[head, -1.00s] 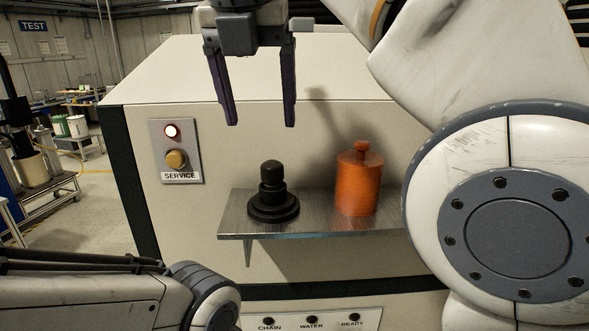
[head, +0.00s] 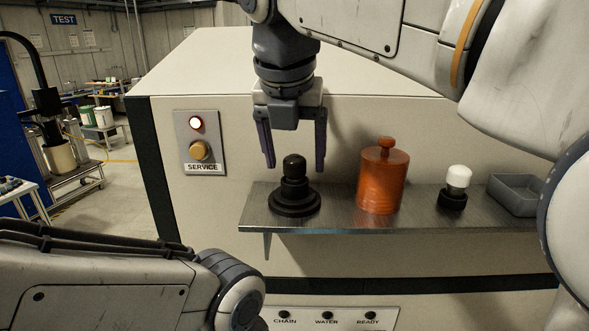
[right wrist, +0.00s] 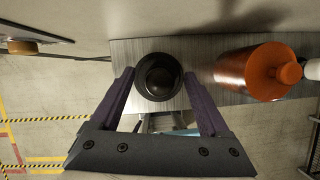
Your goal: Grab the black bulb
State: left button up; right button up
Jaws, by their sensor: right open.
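The black bulb (head: 294,189) stands upright on the left part of a metal shelf (head: 340,216); it has a wide round base and a narrower rounded top. My right gripper (head: 295,168) points down at it, open, with its fingertips around or just above the bulb's top. In the right wrist view the bulb (right wrist: 158,77) lies between and just beyond the open fingers (right wrist: 160,85). I cannot tell whether either finger touches it. My left arm shows at the lower left of the head view, but its gripper is out of view.
An orange canister (head: 383,178) stands right of the bulb, close to the right finger's side. Further right are a white-topped black bulb (head: 456,187) and a grey tray (head: 514,196). A service panel (head: 201,142) with a lit lamp is on the machine's wall at left.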

jog(key=shift+w+f, duration=0.1)
jog(key=shift+f, duration=0.1)
grip_shut()
jog(key=shift+r, duration=0.2)
